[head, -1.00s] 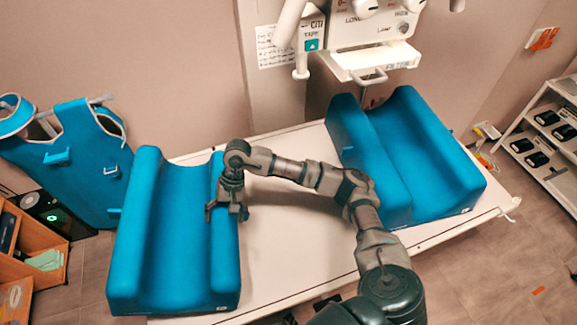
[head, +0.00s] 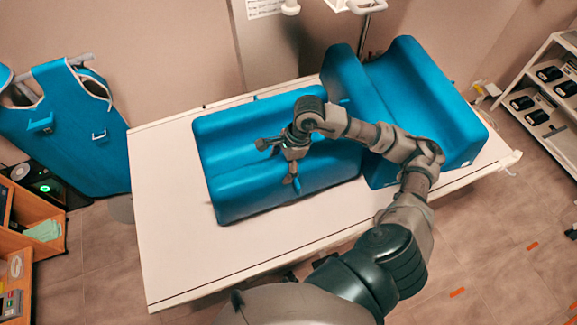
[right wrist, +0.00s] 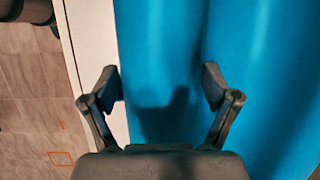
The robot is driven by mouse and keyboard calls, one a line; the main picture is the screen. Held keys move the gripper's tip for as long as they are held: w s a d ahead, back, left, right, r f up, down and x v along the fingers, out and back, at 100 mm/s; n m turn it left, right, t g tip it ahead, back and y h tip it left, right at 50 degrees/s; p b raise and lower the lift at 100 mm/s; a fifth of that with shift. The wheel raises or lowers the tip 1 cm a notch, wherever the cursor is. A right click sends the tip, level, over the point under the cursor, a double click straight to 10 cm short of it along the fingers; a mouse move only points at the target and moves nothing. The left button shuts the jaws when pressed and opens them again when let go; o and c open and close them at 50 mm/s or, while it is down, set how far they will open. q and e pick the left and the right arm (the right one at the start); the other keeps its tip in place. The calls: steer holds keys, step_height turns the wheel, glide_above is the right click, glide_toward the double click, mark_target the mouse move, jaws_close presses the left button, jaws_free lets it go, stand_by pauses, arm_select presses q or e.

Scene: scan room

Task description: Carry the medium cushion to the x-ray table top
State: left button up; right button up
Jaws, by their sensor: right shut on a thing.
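The medium cushion (head: 235,190), a blue block with a trough along its length, is over the middle of the white x-ray table top (head: 165,215). It lies on the top or just above it; I cannot tell which. My right gripper (head: 279,160) is above the cushion's middle and shut on it. In the right wrist view the fingers (right wrist: 163,88) stand apart with the blue cushion (right wrist: 260,80) filling the view behind them. The exact grip point is unclear. My left gripper is not in view.
A larger blue cushion (head: 425,95) stands on the right end of the table, close beside the medium one. The table's left end is bare. A rack (head: 545,95) stands at the right.

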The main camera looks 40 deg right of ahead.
steer(key=shift+f, duration=0.35)
steer(key=shift+a+f, duration=0.2)
steer(key=shift+a, duration=0.05)
steer(key=x, duration=0.3)
steer(key=shift+s+a, duration=0.2)
steer(key=shift+s, duration=0.05)
steer(key=shift+f, duration=0.2)
steer(key=o, duration=1.4)
steer(key=shift+d+f, duration=0.1)
steer(key=shift+o, duration=1)
steer(key=shift+d, duration=0.25)
steer(key=shift+d+f, duration=0.1)
steer(key=shift+d, duration=0.2)
steer(key=shift+r, duration=0.4)
steer(key=v, duration=1)
steer(key=shift+r+b, duration=0.35)
steer(key=shift+r, duration=0.05)
steer(key=shift+d+r, duration=0.1)
steer(key=shift+r, duration=0.05)
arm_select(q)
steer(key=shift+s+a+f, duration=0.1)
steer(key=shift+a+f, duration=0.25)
arm_select(e)
steer(key=shift+s+r, duration=0.1)
